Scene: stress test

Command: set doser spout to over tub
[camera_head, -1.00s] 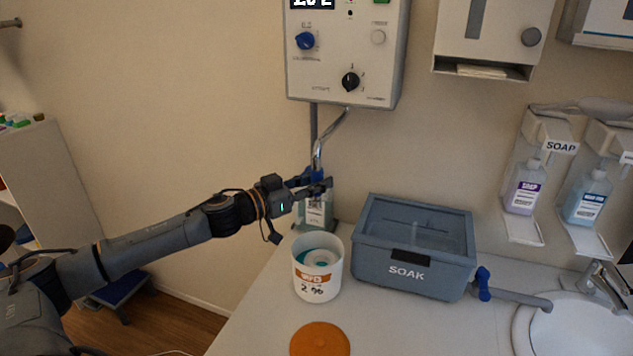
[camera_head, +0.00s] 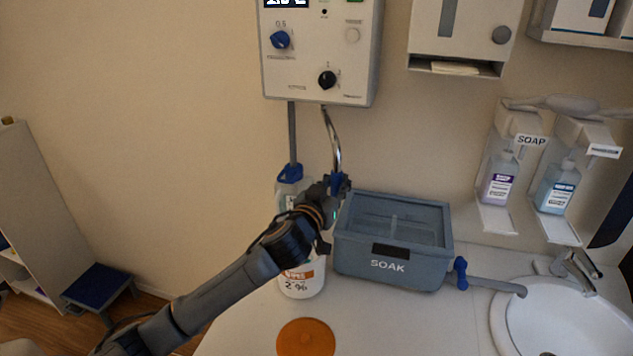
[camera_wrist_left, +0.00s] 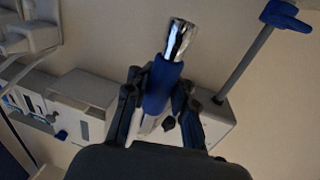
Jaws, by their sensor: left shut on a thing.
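The doser spout (camera_head: 335,145) is a chrome pipe curving down from the underside of the white wall unit, with a blue sleeve at its lower end. My left gripper (camera_head: 337,186) is shut on that blue sleeve (camera_wrist_left: 160,88), which sits between the fingers in the left wrist view; the chrome pipe (camera_wrist_left: 180,40) shows beyond it. The grey-blue SOAK tub (camera_head: 388,266) stands on the counter just right of the gripper. The spout's end is near the tub's back left corner; whether it is above the tub is hidden by the gripper. My right gripper is not in view.
An orange disc (camera_head: 306,338) lies in front. A sink (camera_head: 560,325) and soap dispensers (camera_head: 497,188) are at right.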

